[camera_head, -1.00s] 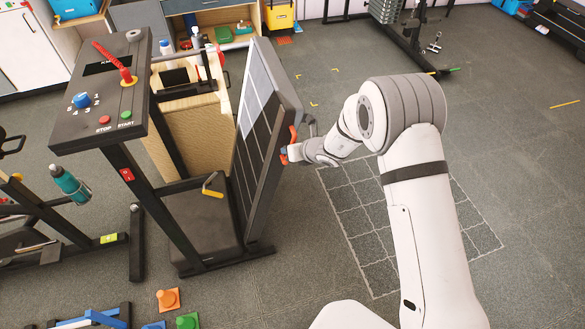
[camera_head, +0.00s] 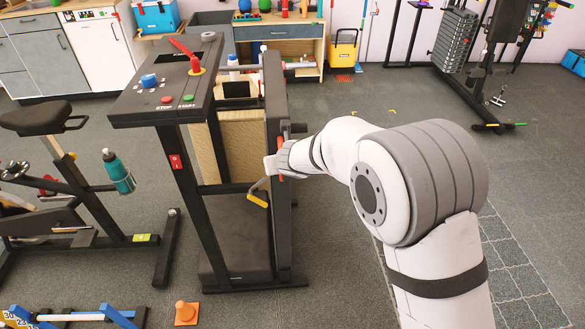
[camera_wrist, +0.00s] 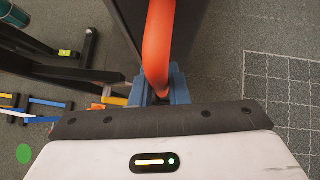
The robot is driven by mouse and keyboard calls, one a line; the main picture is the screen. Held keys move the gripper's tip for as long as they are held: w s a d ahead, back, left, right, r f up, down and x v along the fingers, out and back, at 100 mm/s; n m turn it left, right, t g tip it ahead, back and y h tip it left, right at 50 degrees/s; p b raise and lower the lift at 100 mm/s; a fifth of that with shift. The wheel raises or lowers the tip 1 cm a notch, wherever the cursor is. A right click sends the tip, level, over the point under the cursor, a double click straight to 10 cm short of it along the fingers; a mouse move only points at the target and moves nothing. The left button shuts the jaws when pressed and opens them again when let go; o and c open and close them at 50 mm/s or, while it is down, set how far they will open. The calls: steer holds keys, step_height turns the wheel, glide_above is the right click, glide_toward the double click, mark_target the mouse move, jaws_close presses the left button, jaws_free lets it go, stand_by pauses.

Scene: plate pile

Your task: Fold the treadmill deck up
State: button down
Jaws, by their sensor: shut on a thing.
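The treadmill deck (camera_head: 277,120) stands close to upright against the right side of the treadmill frame, seen nearly edge-on in the head view. An orange handle (camera_wrist: 158,45) is on the deck's underside. My gripper (camera_head: 277,168) is at the deck's right face; in the wrist view its blue fingers (camera_wrist: 160,88) are shut around the orange handle. The treadmill console (camera_head: 165,85) with its knob and buttons stands at the left of the deck. A yellow-tipped lever (camera_head: 258,199) sits low beside the deck, on the frame. My arm hides little of the deck's edge.
An exercise bike (camera_head: 70,190) with a teal bottle stands left of the treadmill. A weight machine (camera_head: 480,60) is at the back right. The floor behind my arm is mostly clear.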

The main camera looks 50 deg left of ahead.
steer(key=shift+s+a+r, duration=0.2)
steer(key=shift+s+a, duration=0.2)
steer(key=shift+s, duration=0.1)
steer(key=c, duration=1.4)
jaws_free()
steer(key=v, duration=0.7)
steer(key=shift+d+r+p, duration=0.25)
steer(key=shift+d+p, duration=0.05)
steer(key=shift+p, duration=0.15)
steer(key=shift+s, duration=0.15)
